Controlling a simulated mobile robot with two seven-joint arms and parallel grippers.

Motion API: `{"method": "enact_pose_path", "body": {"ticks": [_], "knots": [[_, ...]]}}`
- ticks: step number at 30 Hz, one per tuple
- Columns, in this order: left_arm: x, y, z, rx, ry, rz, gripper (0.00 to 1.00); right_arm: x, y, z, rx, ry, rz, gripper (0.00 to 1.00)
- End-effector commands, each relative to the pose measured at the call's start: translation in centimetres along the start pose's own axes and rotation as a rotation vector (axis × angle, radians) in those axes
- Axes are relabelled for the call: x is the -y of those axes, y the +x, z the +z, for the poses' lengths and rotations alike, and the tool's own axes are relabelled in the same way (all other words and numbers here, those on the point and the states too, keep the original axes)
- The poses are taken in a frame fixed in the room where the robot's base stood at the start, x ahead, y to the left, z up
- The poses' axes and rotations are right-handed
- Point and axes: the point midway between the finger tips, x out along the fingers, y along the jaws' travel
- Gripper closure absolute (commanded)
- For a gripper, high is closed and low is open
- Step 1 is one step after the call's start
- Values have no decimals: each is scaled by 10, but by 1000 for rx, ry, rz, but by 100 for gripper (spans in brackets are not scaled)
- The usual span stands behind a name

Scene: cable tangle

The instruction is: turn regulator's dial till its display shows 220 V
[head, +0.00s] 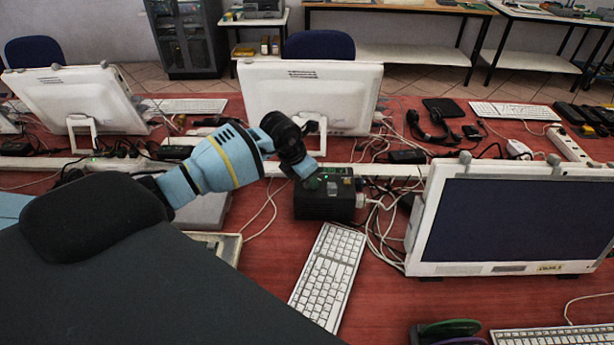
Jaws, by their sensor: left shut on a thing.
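The regulator (325,206) is a black box on the red table, near the middle of the head view behind a white keyboard. Its top face shows small greenish marks, too small to read as a display value. My left gripper (309,175) comes in from the left and reaches down onto the left part of the regulator's top. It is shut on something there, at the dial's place. The dial itself is mostly hidden by the gripper. My right gripper is not in view.
White keyboard (329,272) lies in front of the regulator. A monitor (512,222) stands to the right, with loose white cables (378,232) between. Another monitor (308,95) stands behind, seen from its back. Some bare red table shows right of the keyboard.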

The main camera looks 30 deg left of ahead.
Motion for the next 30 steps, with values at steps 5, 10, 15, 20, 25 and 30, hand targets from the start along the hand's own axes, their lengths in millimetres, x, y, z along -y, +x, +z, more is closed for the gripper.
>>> {"method": "enact_pose_path", "body": {"ticks": [5, 10, 15, 20, 25, 30], "knots": [[0, 0, 0, 0, 0, 1, 48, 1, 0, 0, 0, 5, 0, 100], [0, 0, 0, 0, 1, 0, 42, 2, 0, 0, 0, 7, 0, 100], [0, -1, 0, 1, 1, 0, 42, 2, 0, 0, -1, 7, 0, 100], [-1, -16, 1, 4, 2, 2, 42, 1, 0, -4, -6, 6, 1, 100], [-1, -44, 1, 5, 2, 3, 42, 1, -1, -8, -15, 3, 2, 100], [-1, -67, 0, 2, 1, 3, 42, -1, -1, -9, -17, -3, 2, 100]]}}
